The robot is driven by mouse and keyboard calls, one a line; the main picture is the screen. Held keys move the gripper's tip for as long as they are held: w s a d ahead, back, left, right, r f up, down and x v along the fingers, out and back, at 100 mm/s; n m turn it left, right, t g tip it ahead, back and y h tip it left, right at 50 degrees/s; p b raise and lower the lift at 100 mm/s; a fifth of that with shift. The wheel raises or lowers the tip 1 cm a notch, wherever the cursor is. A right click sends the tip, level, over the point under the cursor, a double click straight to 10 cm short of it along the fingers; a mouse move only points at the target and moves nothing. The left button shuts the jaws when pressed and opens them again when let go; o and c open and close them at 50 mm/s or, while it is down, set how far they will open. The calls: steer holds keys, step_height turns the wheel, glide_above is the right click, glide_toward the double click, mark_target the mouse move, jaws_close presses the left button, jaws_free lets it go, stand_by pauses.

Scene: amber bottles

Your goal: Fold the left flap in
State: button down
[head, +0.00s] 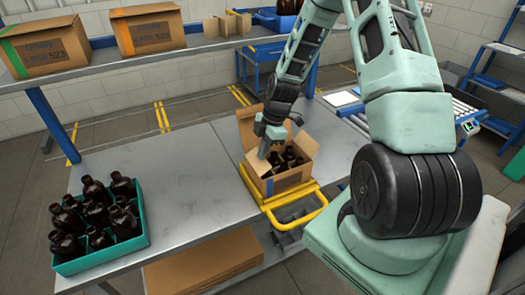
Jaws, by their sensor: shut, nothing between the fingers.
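A back flap (246,125) stands up behind my gripper, and a right flap (304,144) stands up on the far right side. My gripper (263,155) points down at the box's left side, shut and empty. I cannot tell whether it touches the left flap.
A teal crate (140,244) of amber bottles stands on the grey workbench (195,170), whose middle is clear. A shelf (120,58) above the back holds closed boxes (147,28) and a cardboard divider (228,24). Flat cardboard (205,262) lies below the bench. A roller conveyor (358,118) is behind.

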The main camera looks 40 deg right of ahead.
steer(key=shift+d+f+y, duration=0.15)
steer(key=shift+d+y, duration=0.1)
steer(key=shift+y, duration=0.15)
steer(key=shift+s+d+f+t+y+b, duration=0.15)
steer(key=shift+d+f+t+y+b, duration=0.3)
steer(key=shift+y, duration=0.4)
steer(key=shift+s+d+f+t+y+b, duration=0.15)
steer(key=shift+d+f+y+b, duration=0.2)
steer(key=shift+y+b, duration=0.4)
steer(key=shift+f, duration=0.2)
steer(key=shift+d+f, duration=0.1)
steer(key=shift+f, duration=0.05)
